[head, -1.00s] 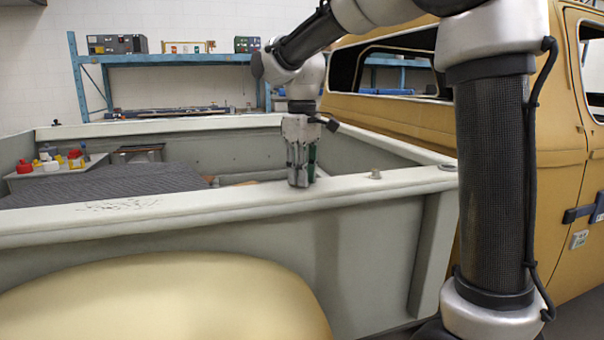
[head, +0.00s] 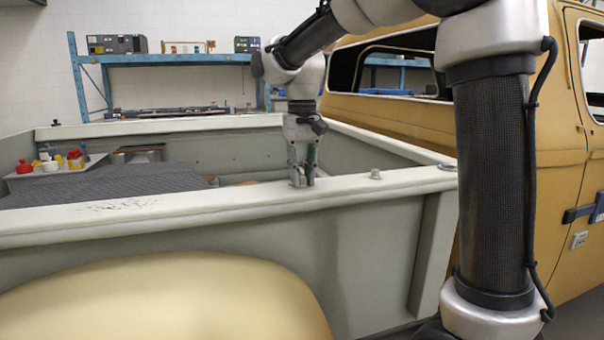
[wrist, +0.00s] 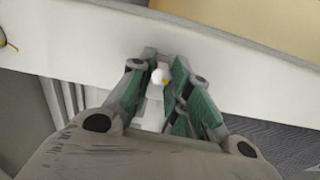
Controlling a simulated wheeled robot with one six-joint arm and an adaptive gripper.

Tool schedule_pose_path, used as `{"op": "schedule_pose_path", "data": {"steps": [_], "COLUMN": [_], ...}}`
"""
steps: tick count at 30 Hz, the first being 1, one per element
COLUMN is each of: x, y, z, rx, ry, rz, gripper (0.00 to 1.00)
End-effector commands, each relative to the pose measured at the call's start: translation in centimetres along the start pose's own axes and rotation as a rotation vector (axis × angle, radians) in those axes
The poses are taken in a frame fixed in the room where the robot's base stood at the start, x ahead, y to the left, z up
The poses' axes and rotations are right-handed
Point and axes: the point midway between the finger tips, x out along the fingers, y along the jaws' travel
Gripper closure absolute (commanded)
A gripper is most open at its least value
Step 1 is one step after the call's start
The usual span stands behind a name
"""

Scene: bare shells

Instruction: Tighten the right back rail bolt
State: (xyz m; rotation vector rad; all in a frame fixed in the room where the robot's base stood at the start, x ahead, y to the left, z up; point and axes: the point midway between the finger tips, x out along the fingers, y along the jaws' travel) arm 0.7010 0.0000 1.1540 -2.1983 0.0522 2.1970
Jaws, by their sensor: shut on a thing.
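My gripper (head: 302,178) points straight down at the near rail (head: 225,200) of the grey-white truck bed. Its green-padded fingers are shut on a small pale bolt head, with the fingertips at rail height.
A round fitting (head: 448,167) sits at the rail's right corner, near the tan cab (head: 400,130). A dark knob (head: 55,122) stands on the far rail. Inside the bed are a dark ribbed mat (head: 120,182) and red and yellow items (head: 75,158). A blue shelf (head: 180,59) stands behind.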

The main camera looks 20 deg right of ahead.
Motion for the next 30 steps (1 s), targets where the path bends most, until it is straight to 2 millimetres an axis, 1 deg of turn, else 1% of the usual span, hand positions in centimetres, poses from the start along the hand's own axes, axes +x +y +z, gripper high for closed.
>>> {"op": "schedule_pose_path", "data": {"steps": [16, 17, 19, 20, 28, 30], "x": [-0.05, -0.05, -0.04, -0.03, -0.02, -0.27], "y": [-0.03, -0.03, -0.03, -0.03, -0.01, -0.02], "z": [0.01, 0.01, 0.01, 0.02, 0.02, 0.0], "rx": [0.023, 0.023, 0.023, 0.023, 0.023, 0.023], "ry": [0.001, 0.0, 0.0, 0.0, 0.0, 0.0], "rz": [-0.001, -0.001, -0.001, -0.001, 0.0, -0.001], "gripper": [1.0, 0.76, 0.63, 0.6, 0.6, 0.6]}}
